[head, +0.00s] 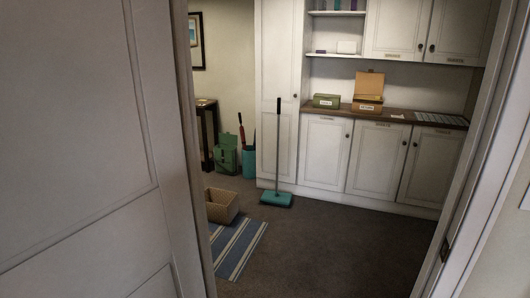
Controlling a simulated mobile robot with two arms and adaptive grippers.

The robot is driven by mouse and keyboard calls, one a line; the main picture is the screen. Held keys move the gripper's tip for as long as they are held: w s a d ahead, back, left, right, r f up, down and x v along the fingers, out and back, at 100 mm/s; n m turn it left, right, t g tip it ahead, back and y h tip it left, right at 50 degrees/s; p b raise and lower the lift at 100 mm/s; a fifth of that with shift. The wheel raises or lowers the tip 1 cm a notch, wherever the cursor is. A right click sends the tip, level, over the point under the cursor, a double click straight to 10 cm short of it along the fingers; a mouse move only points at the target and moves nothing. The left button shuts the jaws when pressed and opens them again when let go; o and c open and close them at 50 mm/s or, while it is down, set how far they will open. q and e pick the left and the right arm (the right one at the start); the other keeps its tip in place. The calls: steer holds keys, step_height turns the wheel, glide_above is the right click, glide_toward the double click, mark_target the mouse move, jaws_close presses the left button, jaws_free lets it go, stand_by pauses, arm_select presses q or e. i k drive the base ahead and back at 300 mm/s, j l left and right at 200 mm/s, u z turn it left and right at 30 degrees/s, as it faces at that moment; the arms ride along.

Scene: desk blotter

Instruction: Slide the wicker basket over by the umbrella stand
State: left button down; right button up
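The wicker basket (230,211) is tan and open-topped. It sits on the floor beyond the doorway, at the far end of the striped rug, with its left side cut off by the door edge. The umbrella stand (249,163) is a teal cylinder on the floor farther back, with a red-handled umbrella (241,131) standing in it. The basket is apart from the stand, nearer to me and a little to the left. Neither of my grippers shows in the head view.
A white door (80,150) fills the left side. A green bag (225,155) stands left of the umbrella stand. A teal floor sweeper (276,199) stands upright right of the basket. The blue striped rug (236,250) lies in front. Carpet at right (340,240) is clear.

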mark_target(222, 206)
steer(key=i+z, duration=0.3)
steer(key=i, duration=1.7)
steer(key=i+u, duration=0.15)
steer(key=i, duration=0.35)
steer(key=i+u, duration=0.15)
steer(key=i, duration=0.35)
steer(key=i+l+u, duration=0.15)
steer(key=i, duration=0.35)
steer(key=i+l+u, duration=0.15)
steer(key=i, duration=0.35)
